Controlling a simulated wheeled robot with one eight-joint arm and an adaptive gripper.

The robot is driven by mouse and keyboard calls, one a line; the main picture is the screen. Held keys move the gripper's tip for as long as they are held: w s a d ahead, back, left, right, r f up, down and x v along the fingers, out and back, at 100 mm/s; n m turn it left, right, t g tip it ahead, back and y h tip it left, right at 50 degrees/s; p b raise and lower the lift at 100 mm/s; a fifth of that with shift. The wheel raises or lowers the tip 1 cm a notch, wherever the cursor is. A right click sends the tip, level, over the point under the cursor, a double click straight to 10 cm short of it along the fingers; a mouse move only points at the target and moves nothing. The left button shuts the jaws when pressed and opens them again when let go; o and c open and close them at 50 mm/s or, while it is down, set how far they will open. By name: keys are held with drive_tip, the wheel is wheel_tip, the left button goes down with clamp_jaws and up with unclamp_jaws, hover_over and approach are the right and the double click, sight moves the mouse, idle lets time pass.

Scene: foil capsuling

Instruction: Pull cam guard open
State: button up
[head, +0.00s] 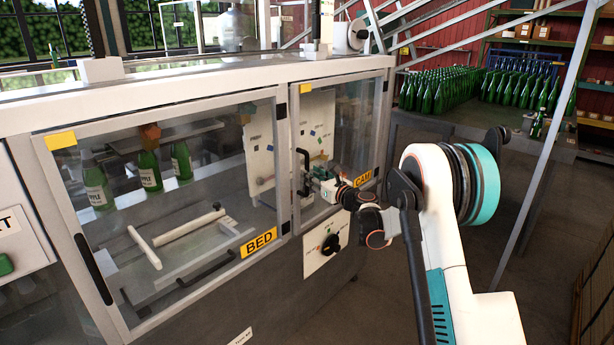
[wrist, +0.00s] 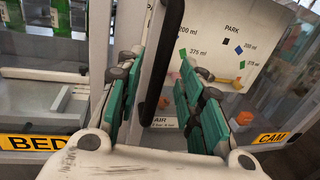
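The cam guard (head: 345,125) is a clear panel in a pale metal frame, marked with a yellow CAM label (head: 364,180). It looks closed, flush with the machine front. Its black upright handle (head: 302,165) is on the left side of its frame. My gripper (head: 313,180) is at this handle. In the wrist view, my gripper (wrist: 158,100) has its green-padded fingers apart, one on each side of the black handle (wrist: 163,50). Gaps show on both sides of the handle, and I see no clear contact. The CAM label (wrist: 273,138) is at lower right there.
The bed guard (head: 225,130) with its BED label (head: 258,242) and black handle (head: 207,269) is to the left, with bottles behind it. A panel with a black knob (head: 330,245) is below my gripper. A diagonal metal post (head: 540,150) stands at right.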

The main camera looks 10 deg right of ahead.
sight(307, 192)
drive_tip(key=shift+x, duration=1.85)
clamp_jaws()
